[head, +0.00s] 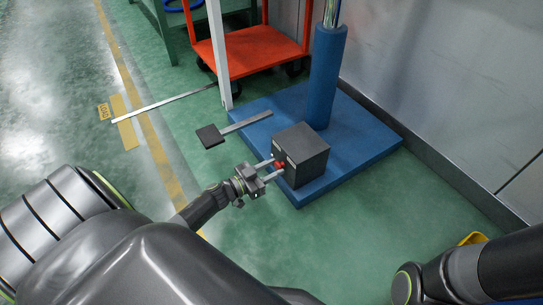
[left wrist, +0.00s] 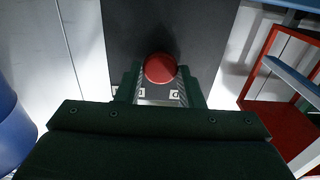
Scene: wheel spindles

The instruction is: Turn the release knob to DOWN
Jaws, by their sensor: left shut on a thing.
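The red release knob (head: 279,164) sits on the left face of a dark grey box (head: 306,148) on the blue base. My left gripper (head: 275,168) reaches it from the left and its two fingers are shut on the knob. In the left wrist view the round red knob (left wrist: 160,68) lies between the two fingertips (left wrist: 160,86), in front of the dark box face (left wrist: 210,30). Small white labels (left wrist: 174,94) with dark marks show just below the knob, partly hidden by the fingers. I cannot read the knob's setting. My right gripper is not visible.
The blue base plate (head: 366,132) carries a blue column (head: 325,75) behind the box. A flat dark pedal (head: 210,136) sticks out at the left. An orange-red cart (head: 250,50) stands behind, and a grey wall (head: 440,70) is at the right. Green floor is free in front.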

